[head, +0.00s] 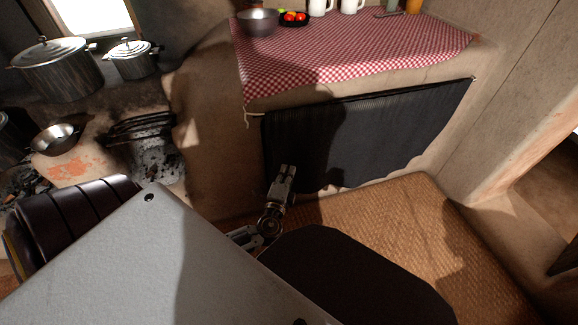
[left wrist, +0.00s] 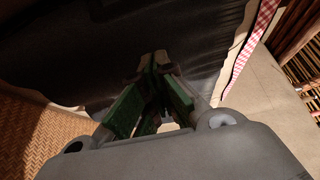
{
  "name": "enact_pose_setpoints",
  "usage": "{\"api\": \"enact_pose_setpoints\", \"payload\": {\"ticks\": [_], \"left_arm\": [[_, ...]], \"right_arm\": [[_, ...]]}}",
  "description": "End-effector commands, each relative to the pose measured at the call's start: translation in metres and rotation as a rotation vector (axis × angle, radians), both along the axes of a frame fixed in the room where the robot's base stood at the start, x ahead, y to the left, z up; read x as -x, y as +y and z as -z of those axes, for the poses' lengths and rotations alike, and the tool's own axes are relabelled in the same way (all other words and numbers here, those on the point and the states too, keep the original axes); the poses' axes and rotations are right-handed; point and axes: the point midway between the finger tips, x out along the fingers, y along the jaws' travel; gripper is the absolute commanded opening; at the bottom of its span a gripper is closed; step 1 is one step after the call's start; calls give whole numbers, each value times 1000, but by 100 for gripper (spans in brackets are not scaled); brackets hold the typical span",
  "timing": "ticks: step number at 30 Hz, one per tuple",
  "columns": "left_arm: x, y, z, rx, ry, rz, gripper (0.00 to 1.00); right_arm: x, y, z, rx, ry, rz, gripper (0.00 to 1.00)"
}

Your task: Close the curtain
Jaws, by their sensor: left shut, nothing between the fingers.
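The dark ribbed curtain (head: 375,135) hangs from a cord under the counter. It is spread across nearly the whole front, from near the knotted cord end at left to the counter's right end. My left gripper (head: 287,170) is in front of the curtain's lower left part, pointing at it. In the left wrist view the fingertips (left wrist: 160,68) are together with nothing held, and the curtain (left wrist: 110,50) fills the background. I cannot tell whether the fingertips touch the cloth. My right gripper is not in view.
The counter has a red checked cloth (head: 330,60) with a metal bowl (head: 258,22), a plate of tomatoes and white mugs on it. The stove with pots (head: 57,68) stands at left. A woven mat (head: 400,220) covers the floor before the curtain.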

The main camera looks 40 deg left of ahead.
Motion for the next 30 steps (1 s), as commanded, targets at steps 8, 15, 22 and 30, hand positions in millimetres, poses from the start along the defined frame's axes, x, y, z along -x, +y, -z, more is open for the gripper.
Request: {"api": "enact_pose_setpoints", "payload": {"ticks": [8, 15, 22, 30], "left_arm": [[30, -12, 0, 1, 2, 1, 0], [47, -19, 0, 0, 1, 1, 0], [50, -20, 0, 1, 0, 1, 0], [50, -20, 0, 1, 0, 1, 0]], "right_arm": [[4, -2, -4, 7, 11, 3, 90], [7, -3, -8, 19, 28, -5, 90], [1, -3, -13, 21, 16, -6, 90], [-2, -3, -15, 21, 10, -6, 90]]}}
